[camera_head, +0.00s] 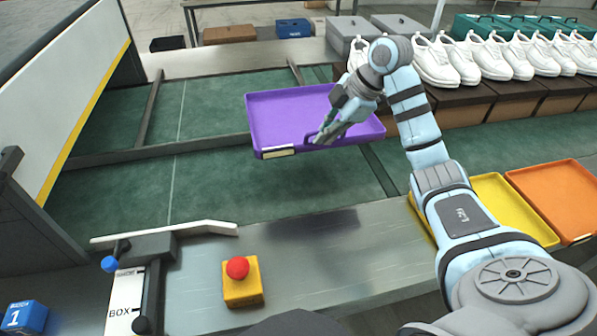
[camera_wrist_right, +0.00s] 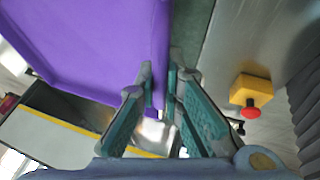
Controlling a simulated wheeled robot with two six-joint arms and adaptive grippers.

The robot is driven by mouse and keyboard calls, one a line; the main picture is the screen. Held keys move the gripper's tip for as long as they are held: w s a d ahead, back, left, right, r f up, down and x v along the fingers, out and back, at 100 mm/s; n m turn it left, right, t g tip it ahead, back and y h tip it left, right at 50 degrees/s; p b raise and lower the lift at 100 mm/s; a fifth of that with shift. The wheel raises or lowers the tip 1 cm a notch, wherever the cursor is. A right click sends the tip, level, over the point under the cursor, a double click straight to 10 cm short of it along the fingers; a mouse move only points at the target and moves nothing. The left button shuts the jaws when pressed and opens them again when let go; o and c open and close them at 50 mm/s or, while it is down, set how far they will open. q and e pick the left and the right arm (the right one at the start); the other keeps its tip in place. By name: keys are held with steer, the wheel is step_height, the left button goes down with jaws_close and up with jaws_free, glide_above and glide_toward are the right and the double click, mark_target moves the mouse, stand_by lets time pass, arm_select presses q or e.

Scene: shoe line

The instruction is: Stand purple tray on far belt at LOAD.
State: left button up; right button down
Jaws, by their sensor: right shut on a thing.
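The purple tray (camera_head: 290,112) is held in the air above the green belts in the head view, roughly level, with a pale label on its near edge. My right gripper (camera_head: 322,136) is shut on the tray's near rim, right of that label. In the right wrist view the gripper (camera_wrist_right: 160,105) has its two fingers on either side of the purple tray's rim (camera_wrist_right: 90,45). The far belt (camera_head: 215,100) lies behind a dark divider rail, and the near belt (camera_head: 220,180) lies in front of it. No LOAD mark is readable. My left gripper is not in view.
A yellow tray (camera_head: 492,190) and an orange tray (camera_head: 555,195) lie at the right. White shoes (camera_head: 480,58) stand on brown boxes at the back right. A yellow box with a red button (camera_head: 241,285) and a white bar (camera_head: 165,232) are at the front.

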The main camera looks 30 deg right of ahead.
steer(key=f+b, duration=0.1)
steer(key=f, duration=0.4)
steer(key=s+f+b, duration=0.1)
steer(key=f, duration=0.5)
steer(key=f+b, duration=0.2)
steer(key=f, duration=0.4)
steer(key=shift+s+d+f, duration=0.1)
steer(key=shift+s+f, duration=0.05)
steer(key=shift+f, duration=0.35)
steer(key=c, duration=1.8)
jaws_free()
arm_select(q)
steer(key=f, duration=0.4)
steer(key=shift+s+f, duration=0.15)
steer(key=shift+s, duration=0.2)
arm_select(e)
steer(key=shift+o, duration=0.4)
steer(key=shift+r, duration=0.15)
arm_select(q)
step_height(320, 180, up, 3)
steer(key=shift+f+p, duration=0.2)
steer(key=shift+p, duration=1.05)
arm_select(e)
steer(key=v, duration=1.1)
steer(key=shift+s+d+r, duration=0.15)
steer(key=shift+s+r, duration=0.05)
steer(key=shift+r, duration=0.15)
